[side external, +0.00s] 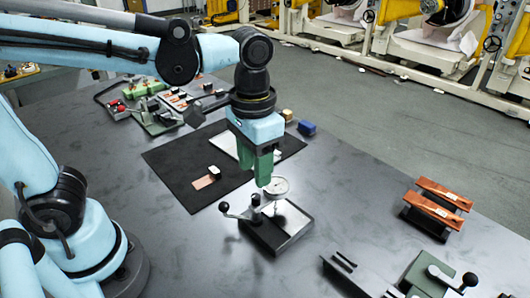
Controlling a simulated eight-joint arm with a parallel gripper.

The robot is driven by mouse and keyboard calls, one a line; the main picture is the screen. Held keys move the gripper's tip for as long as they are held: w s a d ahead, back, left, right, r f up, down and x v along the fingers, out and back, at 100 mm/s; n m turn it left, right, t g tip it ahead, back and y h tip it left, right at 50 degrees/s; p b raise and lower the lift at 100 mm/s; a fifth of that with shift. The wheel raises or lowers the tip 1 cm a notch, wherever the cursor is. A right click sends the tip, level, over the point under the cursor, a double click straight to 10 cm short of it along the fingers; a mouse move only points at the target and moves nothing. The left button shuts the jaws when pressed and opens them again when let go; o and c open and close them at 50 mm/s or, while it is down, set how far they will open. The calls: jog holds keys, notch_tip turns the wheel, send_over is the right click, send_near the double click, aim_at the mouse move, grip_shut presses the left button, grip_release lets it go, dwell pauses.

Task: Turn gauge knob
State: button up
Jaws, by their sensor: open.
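The gauge (277,187) has a round pale dial and stands upright on a dark-framed base (283,238) with a light top. A lever with a black ball knob (224,207) sticks out to the left of the gauge. My gripper (263,180) points down just above and to the left of the dial, with green fingers. It is open and holds nothing that I can see. Its fingertips are close to the dial; I cannot tell whether they touch it. Any small knob on the gauge itself is too small to make out.
A black mat (175,165) lies behind, with a copper strip (204,182) on it. Copper-coloured bars (440,195) stand on the right. A green device with a crank (435,275) is at front right. A blue block (307,128) sits behind.

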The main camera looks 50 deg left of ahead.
aim_at(256, 196)
jog(key=shift+f, duration=3.4)
jog(key=shift+c, duration=0.4)
grip_shut()
